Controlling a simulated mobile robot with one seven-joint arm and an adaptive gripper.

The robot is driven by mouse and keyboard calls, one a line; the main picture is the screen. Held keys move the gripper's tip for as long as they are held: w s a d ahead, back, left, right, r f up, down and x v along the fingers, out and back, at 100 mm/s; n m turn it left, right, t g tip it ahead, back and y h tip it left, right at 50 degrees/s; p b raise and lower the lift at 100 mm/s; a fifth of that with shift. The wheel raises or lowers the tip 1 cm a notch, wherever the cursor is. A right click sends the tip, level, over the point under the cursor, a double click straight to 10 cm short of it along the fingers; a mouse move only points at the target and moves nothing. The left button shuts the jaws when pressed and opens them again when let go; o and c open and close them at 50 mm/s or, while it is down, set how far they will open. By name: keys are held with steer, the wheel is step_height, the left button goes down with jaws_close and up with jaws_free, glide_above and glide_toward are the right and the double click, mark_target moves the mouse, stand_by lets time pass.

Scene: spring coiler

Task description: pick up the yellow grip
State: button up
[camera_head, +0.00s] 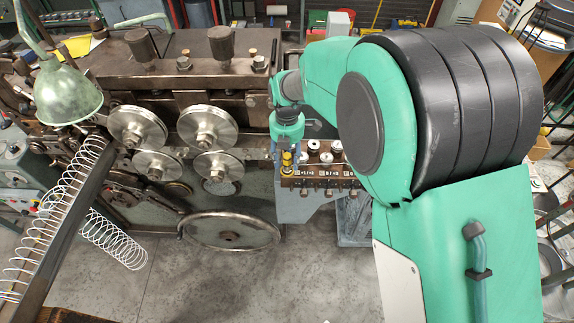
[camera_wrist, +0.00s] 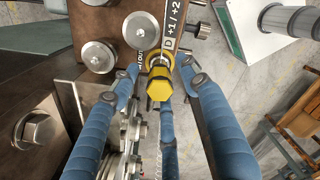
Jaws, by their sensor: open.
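The yellow grip (camera_wrist: 160,84) is a small hex-ended knob on the brown control panel (camera_wrist: 80,18), beside a label strip reading "D +1/+2". In the wrist view it shows between the blue fingers of my gripper (camera_wrist: 160,72). The fingers are open, with a gap to the grip on both sides. How deep the tips reach around it I cannot tell. In the head view the yellow grip (camera_head: 287,158) is small and partly covered, just below my green gripper (camera_head: 287,144), which points down at the panel's left end.
Several silver knobs (camera_wrist: 97,55) stand on the panel close to the grip. The coiler's large rollers (camera_head: 217,165) and handwheel (camera_head: 230,231) are left of my gripper. A wire spring (camera_head: 112,240) hangs at the left. Open grey floor (camera_head: 280,280) lies in front.

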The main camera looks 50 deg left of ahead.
steer(key=shift+f, duration=1.1)
jaws_close()
